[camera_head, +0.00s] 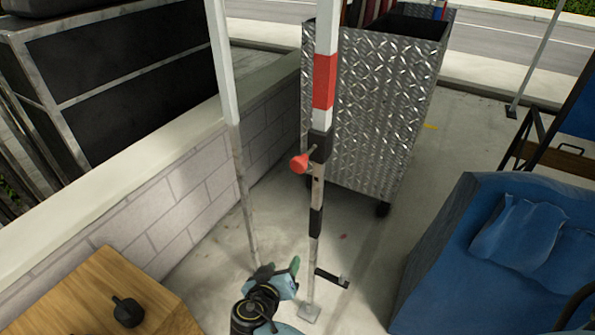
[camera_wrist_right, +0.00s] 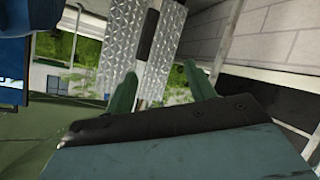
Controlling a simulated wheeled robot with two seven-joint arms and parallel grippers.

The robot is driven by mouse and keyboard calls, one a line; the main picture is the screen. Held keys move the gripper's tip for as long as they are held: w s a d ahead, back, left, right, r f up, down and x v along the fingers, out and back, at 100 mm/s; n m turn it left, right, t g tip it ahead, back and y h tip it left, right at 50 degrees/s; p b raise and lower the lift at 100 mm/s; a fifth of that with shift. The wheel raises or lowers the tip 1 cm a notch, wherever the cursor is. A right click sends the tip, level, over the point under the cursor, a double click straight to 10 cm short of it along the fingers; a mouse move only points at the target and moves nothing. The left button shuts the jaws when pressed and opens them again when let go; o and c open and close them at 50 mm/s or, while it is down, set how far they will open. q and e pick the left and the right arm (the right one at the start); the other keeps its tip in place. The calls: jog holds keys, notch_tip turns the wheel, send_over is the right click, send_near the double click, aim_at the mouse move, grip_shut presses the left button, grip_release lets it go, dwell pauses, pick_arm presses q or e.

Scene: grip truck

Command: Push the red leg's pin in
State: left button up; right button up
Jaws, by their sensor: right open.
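The red leg (camera_head: 324,80) is an upright pole with a red band between white parts, a black collar below, and a grey lower tube ending in a foot plate on the floor. Its pin has a red knob (camera_head: 299,163) that sticks out to the left at the black collar. My right gripper (camera_head: 280,268) is open, low and left of the pole's lower part, apart from the knob. In the right wrist view, its two green fingers (camera_wrist_right: 163,85) are spread with a pole behind them; no red knob shows there. My left gripper is not in view.
A second white and grey pole (camera_head: 228,80) stands to the left, near a block wall (camera_head: 180,200). A diamond-plate cart (camera_head: 375,110) stands behind the leg. A wooden box (camera_head: 100,290) is at lower left, and a blue covered object (camera_head: 470,260) at right.

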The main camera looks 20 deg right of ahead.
notch_tip(320, 180, up, 16)
jog(key=w+a+m+t+h+p, duration=0.1)
jog(key=w+a+m+h, duration=0.1)
jog(key=m+h, duration=0.45)
jog(key=m, duration=0.2)
send_near(297, 166)
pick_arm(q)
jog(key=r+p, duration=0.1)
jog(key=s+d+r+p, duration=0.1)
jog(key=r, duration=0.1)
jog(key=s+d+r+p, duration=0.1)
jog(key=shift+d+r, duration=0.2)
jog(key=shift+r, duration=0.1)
pick_arm(e)
jog(key=shift+y, duration=0.25)
jog(key=x, duration=1)
jog(key=shift+w+d+r, duration=0.2)
jog(key=shift+w+d, duration=0.05)
jog(key=shift+d, duration=0.05)
jog(key=shift+c, duration=0.2)
